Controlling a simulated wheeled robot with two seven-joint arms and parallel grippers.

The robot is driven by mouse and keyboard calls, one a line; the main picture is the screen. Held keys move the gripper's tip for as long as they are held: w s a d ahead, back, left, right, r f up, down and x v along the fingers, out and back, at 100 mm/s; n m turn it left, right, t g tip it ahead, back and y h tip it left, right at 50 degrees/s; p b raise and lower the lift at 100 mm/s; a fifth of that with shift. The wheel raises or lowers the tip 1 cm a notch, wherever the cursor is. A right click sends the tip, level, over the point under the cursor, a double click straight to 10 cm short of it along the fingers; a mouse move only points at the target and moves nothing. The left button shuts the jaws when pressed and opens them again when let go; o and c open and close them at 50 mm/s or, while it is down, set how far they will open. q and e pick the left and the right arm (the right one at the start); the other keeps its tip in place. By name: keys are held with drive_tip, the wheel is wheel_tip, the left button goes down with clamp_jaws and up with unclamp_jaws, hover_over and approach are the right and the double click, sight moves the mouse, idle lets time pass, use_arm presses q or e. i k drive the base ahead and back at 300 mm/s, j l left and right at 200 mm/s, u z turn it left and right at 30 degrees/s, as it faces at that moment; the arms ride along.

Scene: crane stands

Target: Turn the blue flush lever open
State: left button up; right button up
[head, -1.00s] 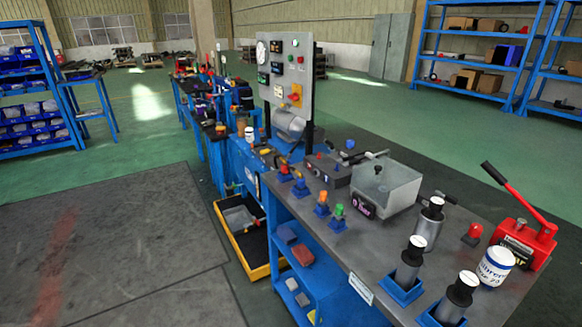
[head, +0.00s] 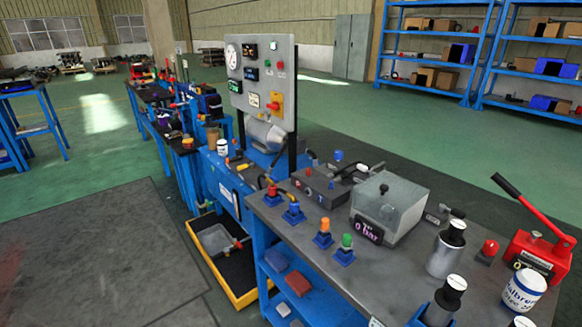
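No lever can be made out clearly as the blue flush lever. A small blue knob (head: 338,156) stands at the back of a dark valve block (head: 318,187) on the workbench (head: 290,228), and I cannot tell whether it belongs to that lever. A dark handle with a pale end (head: 361,168) lies beside the block, next to a clear box (head: 390,205) with a display. Neither of my grippers is in view.
Fittings with red, orange and green caps (head: 346,242) stand along the bench's near edge. Cylinders (head: 446,250), a white can (head: 523,290) and a red hand pump (head: 540,250) stand at right. A gauge panel (head: 262,75) rises behind. A yellow-edged tray (head: 217,275) lies below left.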

sight(275, 180)
drive_tip(key=i+j+z, duration=0.35)
drive_tip(key=j, duration=0.25)
drive_tip(key=i+j+z, duration=0.35)
drive_tip(key=j, duration=0.3)
drive_tip(key=j+z, duration=0.2)
drive_tip(key=i+j+z, duration=0.2)
drive_tip(key=j, duration=0.3)
drive_tip(key=k, duration=0.1)
